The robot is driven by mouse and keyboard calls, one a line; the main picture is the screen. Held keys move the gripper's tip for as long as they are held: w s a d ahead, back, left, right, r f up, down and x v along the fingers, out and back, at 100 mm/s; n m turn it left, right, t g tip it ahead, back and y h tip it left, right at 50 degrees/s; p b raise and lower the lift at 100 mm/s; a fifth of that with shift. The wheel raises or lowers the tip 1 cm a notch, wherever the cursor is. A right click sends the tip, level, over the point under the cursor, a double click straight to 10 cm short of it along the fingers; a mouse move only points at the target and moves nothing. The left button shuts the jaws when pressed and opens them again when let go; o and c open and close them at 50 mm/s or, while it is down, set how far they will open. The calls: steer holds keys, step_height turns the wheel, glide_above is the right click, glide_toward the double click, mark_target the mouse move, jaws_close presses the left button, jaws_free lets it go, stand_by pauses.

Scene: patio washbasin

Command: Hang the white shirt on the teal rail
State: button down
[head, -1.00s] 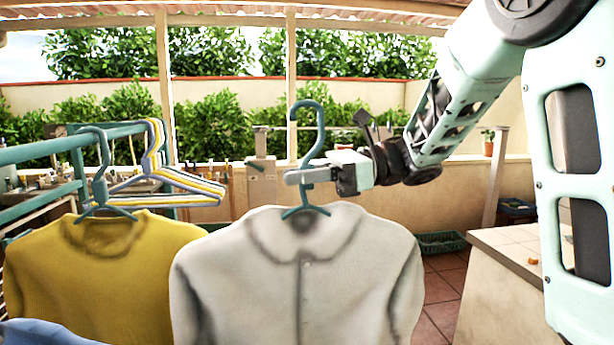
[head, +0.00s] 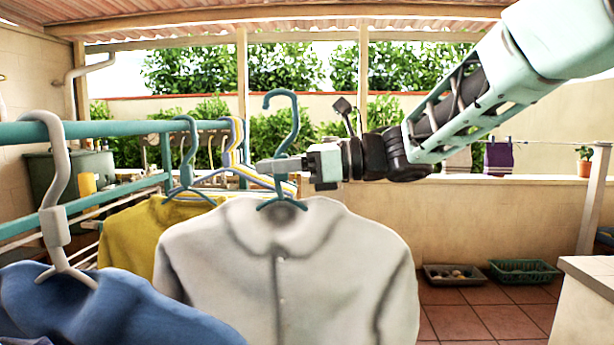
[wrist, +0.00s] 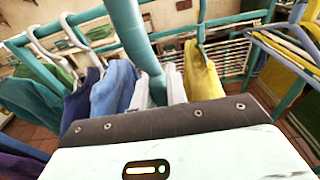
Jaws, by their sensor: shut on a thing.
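The white shirt (head: 290,265) hangs upright on a teal hanger (head: 286,130) in the head view. My gripper (head: 280,166) is shut on this hanger below its hook and holds the shirt in the air. The hanger's hook is to the right of the teal rail (head: 90,131) and apart from it. In the wrist view the held hanger (wrist: 137,38) rises large between my fingers, and the rail (wrist: 84,17) passes behind it. A yellow shirt (head: 130,235) on a teal hanger is partly hidden behind the white shirt.
A blue shirt (head: 110,305) on a pale grey hanger (head: 56,195) hangs at the near left. Baskets (head: 524,271) stand on the floor at the right, beside a counter (head: 585,300).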

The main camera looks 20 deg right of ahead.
steer(key=b+x, duration=0.1)
steer(key=x, duration=0.4)
steer(key=r+x, duration=0.1)
steer(key=x, duration=0.5)
steer(key=b+x, duration=0.1)
steer(key=x, duration=0.4)
steer(key=shift+w+a+r+b, duration=0.15)
steer(key=shift+a+r+b, duration=0.1)
steer(key=shift+b, duration=0.1)
steer(key=shift+w+a, duration=0.15)
steer(key=shift+a, duration=0.4)
steer(key=shift+r+x, duration=0.1)
steer(key=shift+x, duration=0.95)
steer(key=shift+r+x, duration=0.15)
steer(key=shift+x, duration=0.9)
steer(key=shift+f, duration=0.3)
steer(key=shift+f+b, duration=1.1)
steer(key=shift+b, duration=0.35)
